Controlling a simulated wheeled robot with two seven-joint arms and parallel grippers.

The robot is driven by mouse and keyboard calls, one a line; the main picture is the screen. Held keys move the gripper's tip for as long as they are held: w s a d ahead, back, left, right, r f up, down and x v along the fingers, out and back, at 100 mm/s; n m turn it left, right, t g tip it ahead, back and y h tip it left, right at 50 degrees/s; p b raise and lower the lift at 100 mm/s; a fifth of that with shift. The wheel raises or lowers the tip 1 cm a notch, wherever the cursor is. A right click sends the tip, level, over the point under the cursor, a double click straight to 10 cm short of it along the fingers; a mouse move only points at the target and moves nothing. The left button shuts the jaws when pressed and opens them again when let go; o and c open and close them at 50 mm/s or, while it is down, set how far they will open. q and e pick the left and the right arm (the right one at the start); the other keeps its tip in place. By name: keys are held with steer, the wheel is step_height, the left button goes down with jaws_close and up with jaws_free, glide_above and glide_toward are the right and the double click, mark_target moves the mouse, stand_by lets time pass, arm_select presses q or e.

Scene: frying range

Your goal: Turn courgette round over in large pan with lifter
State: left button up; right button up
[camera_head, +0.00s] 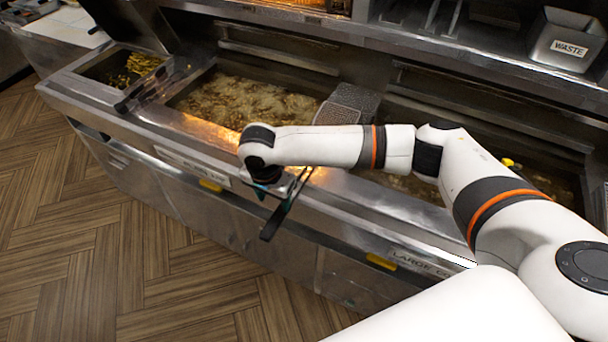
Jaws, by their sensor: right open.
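My right gripper (276,208) hangs in front of the fryer's front edge, pointing down with its jaws open. I cannot make out the lifter for certain. A dark handle (137,96) lies across the divider at the left. My left gripper is out of view.
A middle vat (250,100) holds bubbling oil, and a small left vat (125,68) holds yellowish pieces. A mesh piece (347,103) stands between the larger vats. A WASTE bin (566,42) stands back right. The wooden floor (90,230) at left is clear.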

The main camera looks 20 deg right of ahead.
mark_target(278, 215)
steer(key=shift+w+d+f+b, duration=0.1)
steer(key=shift+f+b, duration=1.25)
steer(key=shift+b, duration=0.3)
steer(key=shift+w+d+f+b, duration=0.1)
steer(key=shift+f+b, duration=1.2)
steer(key=shift+b, duration=0.3)
steer(key=shift+w+d+f, duration=0.15)
steer(key=shift+f, duration=1.65)
jaws_close()
step_height(278, 215, up, 12)
steer(key=p, duration=1.3)
